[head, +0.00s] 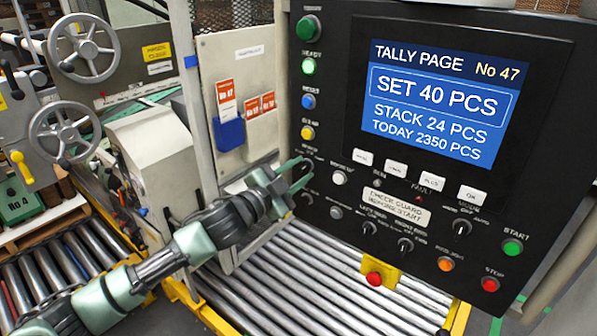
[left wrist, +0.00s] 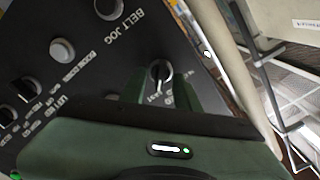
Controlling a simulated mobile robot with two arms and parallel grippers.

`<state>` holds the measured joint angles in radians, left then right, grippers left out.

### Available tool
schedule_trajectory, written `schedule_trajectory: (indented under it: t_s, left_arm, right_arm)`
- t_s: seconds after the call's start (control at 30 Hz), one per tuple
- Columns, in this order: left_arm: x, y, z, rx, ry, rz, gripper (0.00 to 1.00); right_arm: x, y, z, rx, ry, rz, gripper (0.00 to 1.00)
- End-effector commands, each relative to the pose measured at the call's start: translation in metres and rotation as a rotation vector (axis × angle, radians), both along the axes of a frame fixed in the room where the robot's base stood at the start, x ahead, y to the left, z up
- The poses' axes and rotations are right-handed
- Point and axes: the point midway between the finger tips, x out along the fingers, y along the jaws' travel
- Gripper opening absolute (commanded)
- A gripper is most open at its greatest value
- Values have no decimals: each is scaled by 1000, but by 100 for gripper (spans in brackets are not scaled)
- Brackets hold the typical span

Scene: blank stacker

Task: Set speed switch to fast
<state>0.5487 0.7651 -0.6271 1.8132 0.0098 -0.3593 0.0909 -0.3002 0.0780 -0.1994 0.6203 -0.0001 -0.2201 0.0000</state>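A black rotary switch (left wrist: 160,72) with a white pointer line shows in the left wrist view, between the two green fingers of my left gripper (left wrist: 168,90). Its lettering is partly covered by the fingers, so I cannot read its name or setting. In the head view my left gripper (head: 299,174) is at the left edge of the black control panel (head: 340,120), its two fingers spread apart and close to the panel face. The switch between them is mostly hidden there. I cannot tell whether the fingers touch it. My right gripper does not show.
A belt jog button (left wrist: 110,8) and a grey button (left wrist: 62,50) are near the switch. Other knobs (head: 405,244), white push buttons (head: 432,181), a red stop button (head: 490,284) and a blue screen (head: 435,95) are on the panel. A roller conveyor (head: 275,285) lies below.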

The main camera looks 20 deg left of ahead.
Motion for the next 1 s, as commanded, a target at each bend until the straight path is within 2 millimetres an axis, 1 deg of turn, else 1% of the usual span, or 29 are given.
schedule_trajectory:
  t_s: [0.07, 0.17, 0.5, 0.6, 0.73, 1.0]
  left_arm:
    - [-1, 1, -1, -1, 0, 0, 32]
    - [-8, 4, -3, 0, 2, 1, 32]
    - [-59, 22, -5, 1, 1, 0, 32]
    - [-68, 25, -3, 1, 2, 1, 32]
    - [-73, 26, -1, 0, 1, 0, 32]
    - [-73, 27, 0, 0, 0, 0, 32]
  right_arm:
    - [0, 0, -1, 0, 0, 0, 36]
    - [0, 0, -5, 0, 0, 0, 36]
    - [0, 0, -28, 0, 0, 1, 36]
    - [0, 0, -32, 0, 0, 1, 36]
    - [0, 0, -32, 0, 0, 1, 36]
    - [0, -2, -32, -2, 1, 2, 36]
